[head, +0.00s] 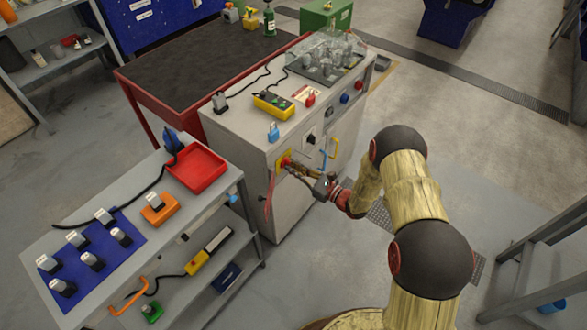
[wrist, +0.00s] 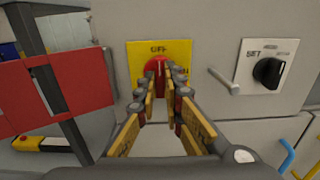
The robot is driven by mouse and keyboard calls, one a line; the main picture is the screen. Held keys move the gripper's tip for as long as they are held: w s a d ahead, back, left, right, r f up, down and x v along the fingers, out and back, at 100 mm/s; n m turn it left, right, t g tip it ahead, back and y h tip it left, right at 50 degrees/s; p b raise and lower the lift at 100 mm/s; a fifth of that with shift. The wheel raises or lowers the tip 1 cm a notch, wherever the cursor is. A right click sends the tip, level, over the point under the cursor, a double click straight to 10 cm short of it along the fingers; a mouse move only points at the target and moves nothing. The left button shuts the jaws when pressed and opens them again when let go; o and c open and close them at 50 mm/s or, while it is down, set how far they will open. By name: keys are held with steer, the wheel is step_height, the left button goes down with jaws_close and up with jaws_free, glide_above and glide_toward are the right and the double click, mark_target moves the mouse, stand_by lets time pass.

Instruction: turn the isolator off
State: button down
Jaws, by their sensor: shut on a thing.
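The isolator is a red rotary knob (wrist: 157,64) on a yellow plate (wrist: 181,47) on the front of a grey cabinet. The plate reads OFF above the knob and ON to its right. The knob's grip looks close to upright, but the fingers hide part of it. In the head view the yellow plate (head: 280,158) is small and partly behind my gripper (head: 294,168). In the wrist view my gripper (wrist: 160,84) is shut on the knob, one finger on each side.
Right of the isolator are a black SET selector (wrist: 268,73) and a short grey peg (wrist: 224,82). A red panel (wrist: 62,92) with a dark bar stands close on the left. A blue handle (wrist: 287,157) is at lower right. A grey bench (head: 100,190) stands left of the cabinet.

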steer(key=shift+s+f, duration=0.1)
steer(key=shift+f, duration=0.05)
steer(key=c, duration=1.9)
jaws_free()
steer(key=shift+d, duration=0.1)
steer(key=v, duration=1.1)
steer(key=shift+s+d, duration=0.25)
steer(key=shift+d, duration=0.05)
